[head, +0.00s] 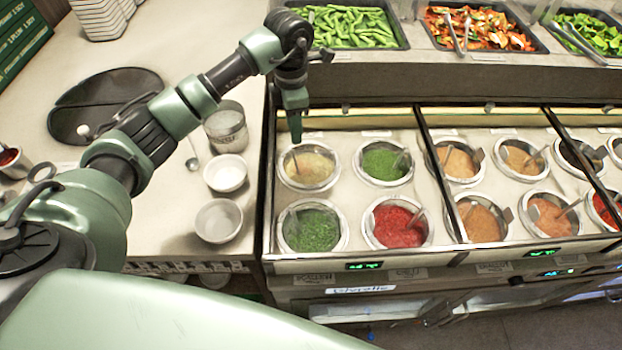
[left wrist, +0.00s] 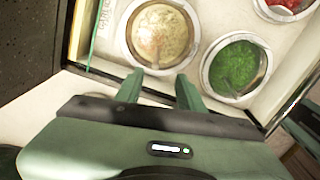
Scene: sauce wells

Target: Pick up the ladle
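A ladle (head: 297,160) stands in the pale tan sauce well (head: 310,185) at the back left of the sauce station. Its thin handle is hard to make out, and its bowl is hidden in the sauce. The ladle also shows faintly in the left wrist view (left wrist: 157,48). My left gripper (head: 296,138) points down just above the back rim of this well. In the left wrist view its two fingers (left wrist: 160,90) are apart with nothing between them, close to the well's rim. My right gripper is not in view.
Green (head: 383,163) and red (head: 399,226) sauce wells, with handles in them, stand nearby. A divider bar (head: 436,180) crosses the station. Vegetable trays (head: 345,27) sit behind. White bowls (head: 225,173) and a metal tin (head: 226,128) stand on the left counter.

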